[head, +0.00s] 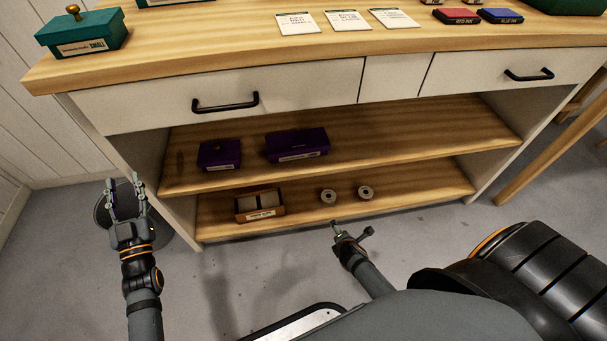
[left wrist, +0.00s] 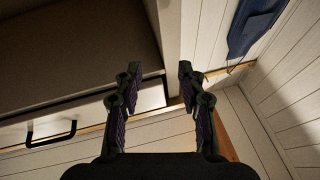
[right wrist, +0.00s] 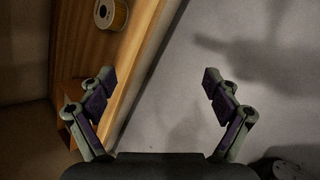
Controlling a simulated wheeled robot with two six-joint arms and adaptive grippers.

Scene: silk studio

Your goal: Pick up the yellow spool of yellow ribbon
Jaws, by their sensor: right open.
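Two small spools, the left one (head: 328,196) and the right one (head: 365,192), stand on the cabinet's lower shelf in the head view; their ribbon colours are hard to tell there. In the right wrist view a spool with yellow ribbon (right wrist: 110,14) and a pale flange sits on the wooden shelf, at the top left. My right gripper (head: 352,230) is open and empty, in front of the lower shelf's edge and apart from the spools. My left gripper (head: 124,188) is open and empty, left of the cabinet, above the floor.
A small labelled box (head: 261,206) stands on the lower shelf left of the spools. Purple boxes (head: 219,154) sit on the middle shelf (head: 400,145) above. A dark round bin (head: 108,207) is behind my left gripper. The floor before the shelf is clear.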

